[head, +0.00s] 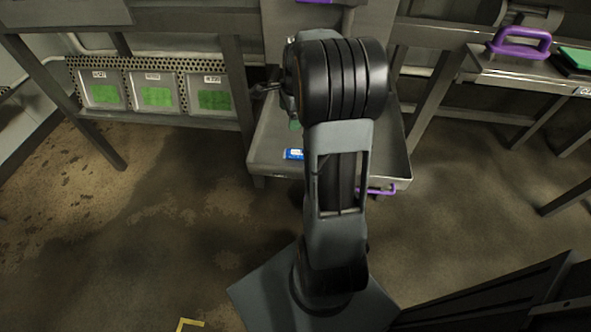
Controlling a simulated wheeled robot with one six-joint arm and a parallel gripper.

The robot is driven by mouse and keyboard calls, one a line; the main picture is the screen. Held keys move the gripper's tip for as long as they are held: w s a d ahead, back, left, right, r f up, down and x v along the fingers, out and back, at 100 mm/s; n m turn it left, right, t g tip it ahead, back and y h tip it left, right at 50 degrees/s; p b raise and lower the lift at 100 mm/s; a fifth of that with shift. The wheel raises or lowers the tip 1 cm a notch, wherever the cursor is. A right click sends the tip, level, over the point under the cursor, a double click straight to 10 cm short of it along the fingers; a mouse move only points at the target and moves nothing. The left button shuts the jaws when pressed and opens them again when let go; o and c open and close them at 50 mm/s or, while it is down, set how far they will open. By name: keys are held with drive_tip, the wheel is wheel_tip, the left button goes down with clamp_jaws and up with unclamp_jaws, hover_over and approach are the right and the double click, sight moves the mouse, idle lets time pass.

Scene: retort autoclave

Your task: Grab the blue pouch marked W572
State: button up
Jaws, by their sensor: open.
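A small blue pouch (294,154) with a white label lies on the grey tray-like cart (262,150), just left of my arm. Its marking is too small to read, so I cannot tell if it is W572. My gripper (266,88) shows small and dark at the left of my arm's end, over the back left of the cart. It is open and stands apart from the blue pouch, farther back. My arm hides the middle of the cart. A small green patch (294,124) shows beside the arm, behind the blue pouch; I cannot tell what it is.
Several labelled bins with green contents (157,96) stand on a perforated shelf at the left. A purple handle (519,41) and a green item (578,58) are on the right bench. Table legs flank the cart. The floor at front left is mostly clear.

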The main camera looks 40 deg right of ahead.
drive_tip(key=d+f+m+b, duration=0.4)
drive_tip(key=d+f, duration=0.1)
drive_tip(key=f, duration=0.5)
drive_tip(key=b, duration=0.2)
hover_over(296, 152)
drive_tip(key=shift+m+y, duration=0.3)
drive_tip(key=f, duration=0.6)
drive_tip(key=shift+s+d+f, duration=0.25)
drive_tip(key=shift+s+d, duration=0.15)
drive_tip(key=shift+w+a+f+b, duration=0.15)
drive_tip(key=shift+f+b, duration=0.5)
drive_tip(key=shift+f, duration=0.4)
drive_tip(key=shift+w+a+f+b, duration=0.1)
drive_tip(key=shift+f+b, duration=0.5)
drive_tip(key=shift+f, duration=0.4)
drive_tip(key=shift+w+a+f+b, duration=0.15)
drive_tip(key=shift+f+b, duration=0.5)
drive_tip(key=shift+f, duration=0.4)
drive_tip(key=shift+c, duration=0.3)
drive_tip(key=shift+r, duration=0.1)
drive_tip(key=c, duration=1)
drive_tip(key=shift+o, duration=0.2)
drive_tip(key=shift+r, duration=0.1)
